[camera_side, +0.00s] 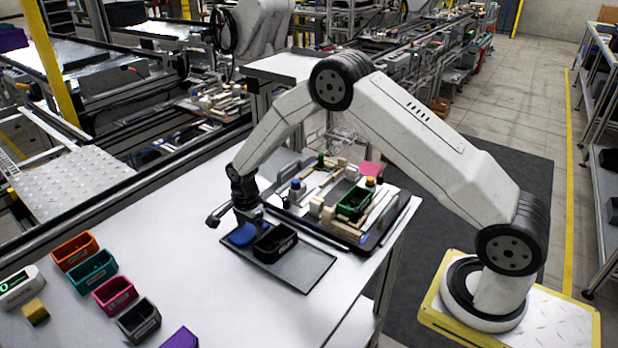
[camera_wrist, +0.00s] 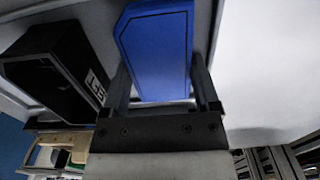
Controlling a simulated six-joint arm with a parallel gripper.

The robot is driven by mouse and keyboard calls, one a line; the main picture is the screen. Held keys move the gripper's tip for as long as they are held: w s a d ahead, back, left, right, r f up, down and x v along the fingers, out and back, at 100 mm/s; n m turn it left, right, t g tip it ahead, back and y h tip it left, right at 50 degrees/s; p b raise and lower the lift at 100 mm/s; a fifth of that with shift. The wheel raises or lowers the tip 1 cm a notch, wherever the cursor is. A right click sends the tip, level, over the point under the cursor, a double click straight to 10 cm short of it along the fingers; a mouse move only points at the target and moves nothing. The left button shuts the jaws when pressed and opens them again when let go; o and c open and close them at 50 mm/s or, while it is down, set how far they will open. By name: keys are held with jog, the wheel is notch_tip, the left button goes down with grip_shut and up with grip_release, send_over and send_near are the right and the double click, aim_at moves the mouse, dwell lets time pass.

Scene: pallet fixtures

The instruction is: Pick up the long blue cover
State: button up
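The blue cover (camera_side: 242,236) lies on a dark tray (camera_side: 300,272), beside a black bin (camera_side: 275,245). In the wrist view the blue cover (camera_wrist: 156,50) fills the upper middle, flat, with a thin dark outline near its edge. My gripper (camera_side: 245,222) is low over the cover and hides part of it in the side view. In the wrist view the fingers of my gripper (camera_wrist: 162,82) are apart, one at each side of the cover's near end. Whether they touch it I cannot tell. The black bin (camera_wrist: 55,75) also shows left of the cover.
Behind the tray stands a pallet with wooden blocks, a green bin (camera_side: 353,202) and handles. At the front left are orange (camera_side: 75,250), teal (camera_side: 93,270), magenta (camera_side: 115,293) and dark grey (camera_side: 139,320) bins. The white table between them and the tray is clear.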

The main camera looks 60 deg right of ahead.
aim_at(250, 229)
jog(key=shift+r, duration=0.2)
jog(key=shift+c, duration=0.3)
jog(key=shift+r, duration=0.55)
notch_tip(250, 229, up, 2)
jog(key=shift+r, duration=0.1)
jog(key=s+r, duration=0.9)
jog(key=s, duration=0.5)
jog(key=shift+r, duration=0.3)
jog(key=shift+d, duration=0.1)
